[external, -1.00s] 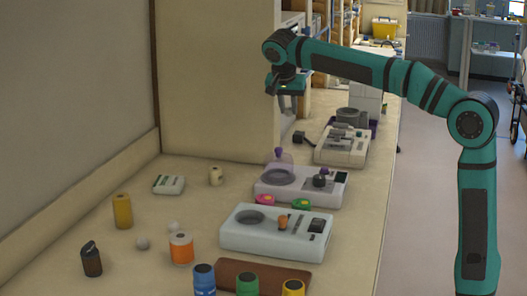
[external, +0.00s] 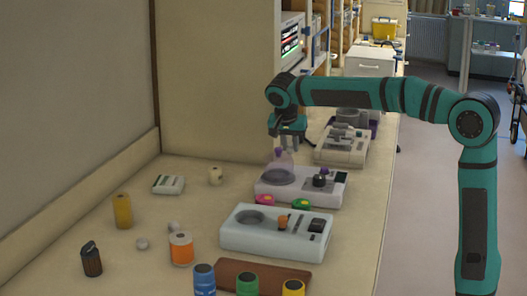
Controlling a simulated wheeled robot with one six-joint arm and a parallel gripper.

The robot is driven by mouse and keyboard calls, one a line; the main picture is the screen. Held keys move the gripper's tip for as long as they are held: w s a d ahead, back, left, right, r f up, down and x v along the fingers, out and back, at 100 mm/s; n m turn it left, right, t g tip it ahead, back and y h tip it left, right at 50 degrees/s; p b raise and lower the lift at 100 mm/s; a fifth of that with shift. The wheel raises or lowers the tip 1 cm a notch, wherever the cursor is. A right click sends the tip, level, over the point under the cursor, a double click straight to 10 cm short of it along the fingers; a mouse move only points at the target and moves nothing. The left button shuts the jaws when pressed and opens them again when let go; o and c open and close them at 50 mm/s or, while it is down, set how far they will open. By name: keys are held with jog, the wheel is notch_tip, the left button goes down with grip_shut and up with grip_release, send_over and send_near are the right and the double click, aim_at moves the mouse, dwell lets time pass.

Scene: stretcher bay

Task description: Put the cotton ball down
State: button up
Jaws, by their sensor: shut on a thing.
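My gripper (external: 286,141) points down above the back part of the white device with the clear dome. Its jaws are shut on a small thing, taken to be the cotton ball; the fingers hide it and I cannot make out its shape. Two small whitish balls lie on the bench at the left, one (external: 142,244) in the open and one (external: 173,227) just behind the orange-and-white jar (external: 181,249). The clear dome (external: 282,163) with a purple knob stands at the round grey plate of the white device (external: 265,191), just below my fingertips.
A pale blue device (external: 235,238) stands in front, with pink (external: 264,200) and green (external: 301,204) round items behind it. Another device (external: 341,150) stands further back. A yellow cylinder (external: 122,212), dark bottle (external: 91,262) and brown mat (external: 240,268) are nearer. The left middle bench has free room.

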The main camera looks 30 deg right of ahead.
send_over(303, 156)
jog(key=s, duration=0.1)
jog(key=shift+a+f, duration=0.45)
jog(key=shift+f, duration=3)
jog(key=shift+f, duration=0.15)
jog(key=o, duration=1)
jog(key=v, duration=1.2)
